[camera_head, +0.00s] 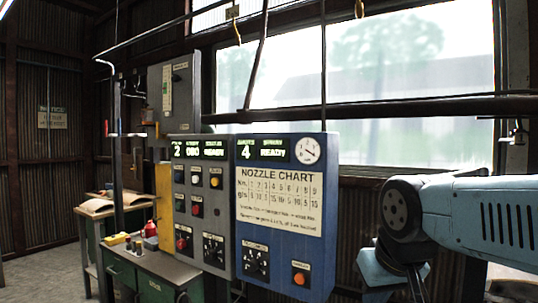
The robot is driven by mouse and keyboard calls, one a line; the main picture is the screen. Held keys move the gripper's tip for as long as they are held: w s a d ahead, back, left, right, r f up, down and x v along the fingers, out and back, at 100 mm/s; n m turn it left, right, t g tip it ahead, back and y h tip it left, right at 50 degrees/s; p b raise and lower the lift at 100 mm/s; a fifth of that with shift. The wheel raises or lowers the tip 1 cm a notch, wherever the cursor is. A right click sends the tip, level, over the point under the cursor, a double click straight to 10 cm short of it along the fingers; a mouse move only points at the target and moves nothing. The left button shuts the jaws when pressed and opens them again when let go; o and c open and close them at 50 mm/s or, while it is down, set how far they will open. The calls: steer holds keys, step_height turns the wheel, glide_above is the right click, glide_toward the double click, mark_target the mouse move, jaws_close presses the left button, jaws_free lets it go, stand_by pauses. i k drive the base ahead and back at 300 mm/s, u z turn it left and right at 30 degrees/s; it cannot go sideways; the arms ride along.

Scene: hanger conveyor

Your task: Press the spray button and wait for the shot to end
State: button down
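A blue control panel (324,240) hangs in the middle, with a nozzle chart (279,200) on its face. Its green display (262,150) shows a 4 and what reads as READY. A round orange button (299,279) sits at its lower right under a small label too small to read; it may be the spray button. A dark knob plate (255,262) is to its left. No spray is visible. My arm comes in from the right and bends down near the bottom edge, right of the panel and apart from the button in the picture. My gripper's fingertips are not visible.
A grey panel (228,230) adjoins on the left, with yellow and red buttons and a display with a 2. A dark horizontal beam (420,109) crosses the window.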

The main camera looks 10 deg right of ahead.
mark_target(300, 278)
steer(key=z, duration=0.85)
steer(key=k, duration=1.05)
steer(key=u, duration=0.25)
